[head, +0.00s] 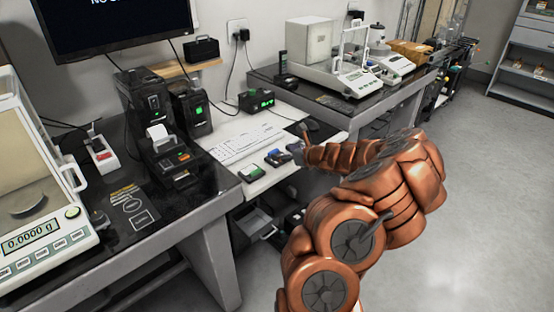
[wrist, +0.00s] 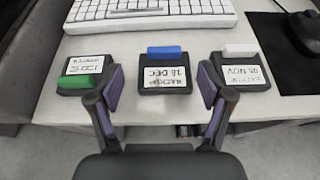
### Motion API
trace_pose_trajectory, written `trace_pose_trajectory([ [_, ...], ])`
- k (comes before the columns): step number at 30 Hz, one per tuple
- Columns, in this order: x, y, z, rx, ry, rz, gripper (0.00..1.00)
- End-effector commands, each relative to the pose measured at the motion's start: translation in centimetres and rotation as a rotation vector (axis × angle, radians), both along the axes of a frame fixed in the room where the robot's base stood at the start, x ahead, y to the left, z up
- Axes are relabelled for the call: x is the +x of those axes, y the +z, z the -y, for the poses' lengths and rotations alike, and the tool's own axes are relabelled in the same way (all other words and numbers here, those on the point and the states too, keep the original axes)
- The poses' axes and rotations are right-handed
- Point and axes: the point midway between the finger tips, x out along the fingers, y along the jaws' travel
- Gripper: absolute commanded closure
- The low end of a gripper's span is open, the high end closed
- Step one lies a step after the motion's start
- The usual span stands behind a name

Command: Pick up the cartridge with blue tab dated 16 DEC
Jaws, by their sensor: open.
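The cartridge with the blue tab (wrist: 165,74) lies flat on the white desk in the middle of the wrist view. It is dark, with a white label reading "BACKUP 16 DEC", upside down in this view. My gripper (wrist: 160,88) is open, with one purple-padded finger on each side of this cartridge and a visible gap to it. In the head view the blue-tabbed cartridge (head: 277,157) sits near the desk's front edge, just left of my gripper (head: 297,148), which looks small and partly hidden there.
A green-tabbed cartridge (wrist: 84,75) lies to the left and a white-tabbed cartridge (wrist: 243,74), labelled "05 NOV", to the right, both close to my fingers. A keyboard (wrist: 150,14) lies behind them. A black mouse (wrist: 305,30) rests on a dark mat at right.

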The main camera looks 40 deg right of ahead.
Motion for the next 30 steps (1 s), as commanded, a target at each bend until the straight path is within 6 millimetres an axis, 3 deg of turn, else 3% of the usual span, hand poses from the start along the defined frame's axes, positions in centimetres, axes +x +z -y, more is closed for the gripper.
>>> trace_pose_trajectory([
  [15, 4.1, -2.5, 0.6, -0.001, 0.001, -0.001, 0.21],
  [25, 4.6, -2.6, 0.6, -0.002, 0.001, 0.001, 0.21],
  [30, 4.6, -2.5, 0.6, -0.002, 0.001, 0.001, 0.36],
])
